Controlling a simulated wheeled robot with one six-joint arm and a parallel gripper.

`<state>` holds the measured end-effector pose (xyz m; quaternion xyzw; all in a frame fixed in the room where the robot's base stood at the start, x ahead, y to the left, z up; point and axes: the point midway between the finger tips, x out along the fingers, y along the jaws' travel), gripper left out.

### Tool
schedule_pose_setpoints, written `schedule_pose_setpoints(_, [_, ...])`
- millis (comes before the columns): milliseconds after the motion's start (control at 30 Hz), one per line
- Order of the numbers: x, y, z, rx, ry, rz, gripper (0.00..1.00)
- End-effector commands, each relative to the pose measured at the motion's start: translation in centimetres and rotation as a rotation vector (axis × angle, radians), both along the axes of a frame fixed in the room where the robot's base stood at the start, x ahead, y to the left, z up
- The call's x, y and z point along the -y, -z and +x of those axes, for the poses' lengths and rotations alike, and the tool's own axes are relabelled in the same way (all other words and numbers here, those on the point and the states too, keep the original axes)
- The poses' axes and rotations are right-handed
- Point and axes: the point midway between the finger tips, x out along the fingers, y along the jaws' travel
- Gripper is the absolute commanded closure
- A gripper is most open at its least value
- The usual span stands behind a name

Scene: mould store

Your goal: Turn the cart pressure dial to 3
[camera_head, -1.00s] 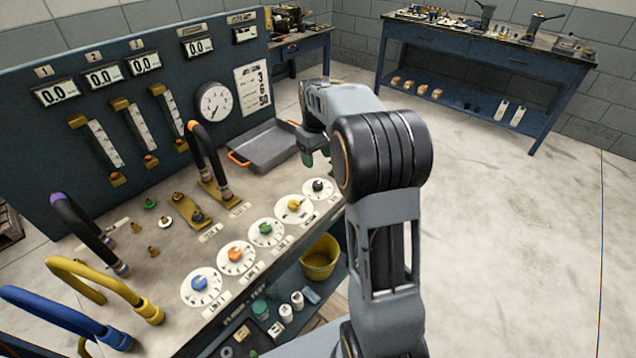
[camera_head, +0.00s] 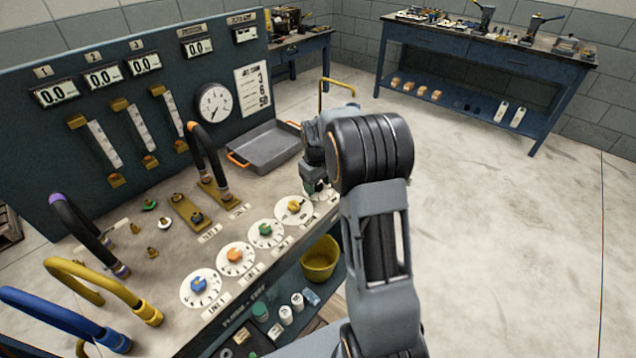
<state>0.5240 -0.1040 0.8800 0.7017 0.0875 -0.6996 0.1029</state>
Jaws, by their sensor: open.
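Several white dials with coloured knobs run along the front edge of the cart top: a blue-knob dial (camera_head: 199,289), an orange-knob dial (camera_head: 236,258), a green-knob dial (camera_head: 266,234) and a yellow-knob dial (camera_head: 294,208). At the right end is another dial (camera_head: 325,194), largely hidden by my gripper (camera_head: 317,184). I cannot read which label says pressure. My gripper is open and points down over this end dial; I cannot tell whether its fingers touch the knob. A round gauge (camera_head: 214,105) on the back panel has its needle pointing down-left.
A card (camera_head: 253,88) on the panel shows 3, 6 and 50. Displays there read 0.0. A grey tray (camera_head: 262,148) with orange handles lies behind my gripper. Black hoses (camera_head: 208,160) arch up left of the dials. A yellow bucket (camera_head: 320,258) stands below.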

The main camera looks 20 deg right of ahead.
Motion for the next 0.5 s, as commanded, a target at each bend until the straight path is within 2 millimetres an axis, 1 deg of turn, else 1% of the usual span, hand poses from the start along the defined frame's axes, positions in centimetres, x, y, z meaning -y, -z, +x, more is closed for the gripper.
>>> schedule_pose_setpoints(67, [-0.01, 0.0, 0.0, 0.0, 0.0, 0.0, 0.41])
schedule_pose_setpoints(500, [0.0, -0.03, 0.0, 0.0, 0.0, 0.0, 0.83])
